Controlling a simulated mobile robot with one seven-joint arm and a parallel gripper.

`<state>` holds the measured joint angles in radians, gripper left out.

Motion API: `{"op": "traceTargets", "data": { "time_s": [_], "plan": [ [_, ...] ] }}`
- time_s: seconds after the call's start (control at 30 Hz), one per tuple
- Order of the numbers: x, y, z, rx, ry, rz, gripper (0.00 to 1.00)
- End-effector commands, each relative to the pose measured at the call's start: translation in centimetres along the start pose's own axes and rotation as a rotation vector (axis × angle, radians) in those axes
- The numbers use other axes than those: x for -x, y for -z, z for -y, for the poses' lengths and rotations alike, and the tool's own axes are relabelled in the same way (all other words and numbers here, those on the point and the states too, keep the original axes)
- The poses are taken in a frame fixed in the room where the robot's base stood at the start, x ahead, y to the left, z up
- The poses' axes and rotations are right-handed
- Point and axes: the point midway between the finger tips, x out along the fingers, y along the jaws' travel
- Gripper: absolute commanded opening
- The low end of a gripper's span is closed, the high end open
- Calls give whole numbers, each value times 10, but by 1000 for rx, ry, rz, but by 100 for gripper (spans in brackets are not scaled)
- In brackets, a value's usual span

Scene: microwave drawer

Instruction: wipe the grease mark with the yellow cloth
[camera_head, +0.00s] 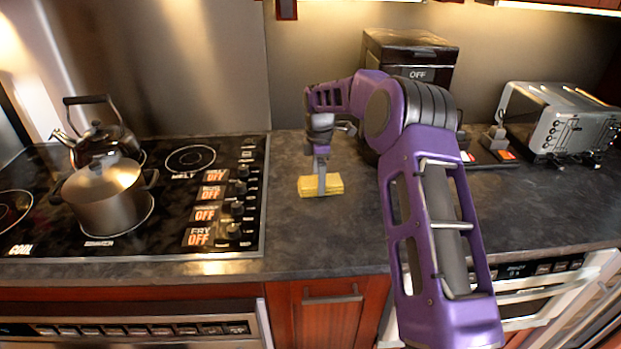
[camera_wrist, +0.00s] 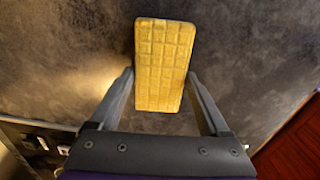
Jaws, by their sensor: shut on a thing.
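The yellow cloth (camera_head: 309,187) is a thick folded block with a quilted grid on its face. It is at the dark countertop, just right of the stove, and appears to rest on or very near the surface. My gripper (camera_head: 321,176) points down at it and is shut on it. In the wrist view the cloth (camera_wrist: 165,62) sits between my two fingers (camera_wrist: 160,88), one at each side. No grease mark can be made out in either view; the cloth and my arm hide part of the counter.
The stove (camera_head: 188,215) at left holds a steel pot (camera_head: 105,200) and a kettle (camera_head: 98,143). A dark coffee machine (camera_head: 408,50) stands behind my arm, and a silver toaster (camera_head: 555,118) at right. The countertop (camera_head: 300,245) in front of the cloth is clear.

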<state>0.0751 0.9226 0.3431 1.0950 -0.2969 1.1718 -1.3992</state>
Motion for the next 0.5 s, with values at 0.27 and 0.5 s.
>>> {"op": "traceTargets", "data": {
  "time_s": [0.27, 0.5],
  "plan": [
    [1, -15, 1, 0, -2, -1, 36],
    [0, -30, 2, -2, -2, -1, 36]
  ]
}}
